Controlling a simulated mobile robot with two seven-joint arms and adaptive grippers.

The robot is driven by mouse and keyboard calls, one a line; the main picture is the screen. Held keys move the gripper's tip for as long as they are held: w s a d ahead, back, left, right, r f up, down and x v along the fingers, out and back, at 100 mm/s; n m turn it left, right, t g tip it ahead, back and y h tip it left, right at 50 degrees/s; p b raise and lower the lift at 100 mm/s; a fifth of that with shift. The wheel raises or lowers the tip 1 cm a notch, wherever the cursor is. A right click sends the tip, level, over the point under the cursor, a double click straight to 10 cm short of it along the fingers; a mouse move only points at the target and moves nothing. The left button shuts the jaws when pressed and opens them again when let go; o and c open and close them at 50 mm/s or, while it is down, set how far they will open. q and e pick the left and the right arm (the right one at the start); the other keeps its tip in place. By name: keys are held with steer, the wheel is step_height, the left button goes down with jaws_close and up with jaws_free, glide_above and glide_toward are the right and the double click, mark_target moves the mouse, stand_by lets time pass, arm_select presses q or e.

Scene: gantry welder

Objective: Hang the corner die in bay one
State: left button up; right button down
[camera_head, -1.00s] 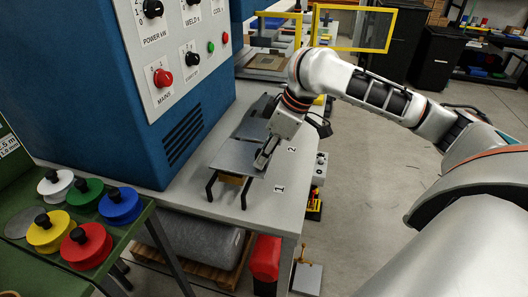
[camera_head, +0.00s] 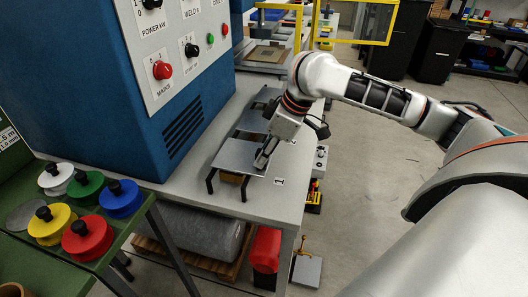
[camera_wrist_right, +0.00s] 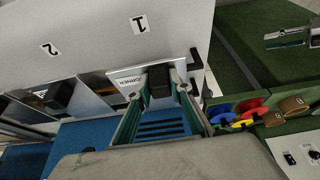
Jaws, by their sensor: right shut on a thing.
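The corner die is a flat grey plate (camera_head: 236,157) at bay one, by the bench label 1 (camera_head: 279,181). In the right wrist view the plate (camera_wrist_right: 120,74) bears the word "CORNER" and has a black grip (camera_wrist_right: 159,80). My right gripper (camera_head: 264,158) is at the plate's right side; its fingers (camera_wrist_right: 160,108) are shut around the black grip. Black bars (camera_head: 211,185) stick out from under the plate's near edge. Whether the plate hangs or rests there I cannot tell.
A blue machine cabinet (camera_head: 90,90) with knobs stands close on the left. A second plate (camera_head: 257,120) lies behind at bay two. Coloured reels (camera_head: 88,238) sit on a green bench at the lower left. Open floor (camera_head: 360,190) lies to the right.

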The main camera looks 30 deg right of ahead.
steer(key=shift+f, duration=0.4)
steer(key=c, duration=1.7)
jaws_free()
steer(key=shift+f, duration=0.1)
steer(key=v, duration=1.2)
steer(key=shift+s, duration=0.1)
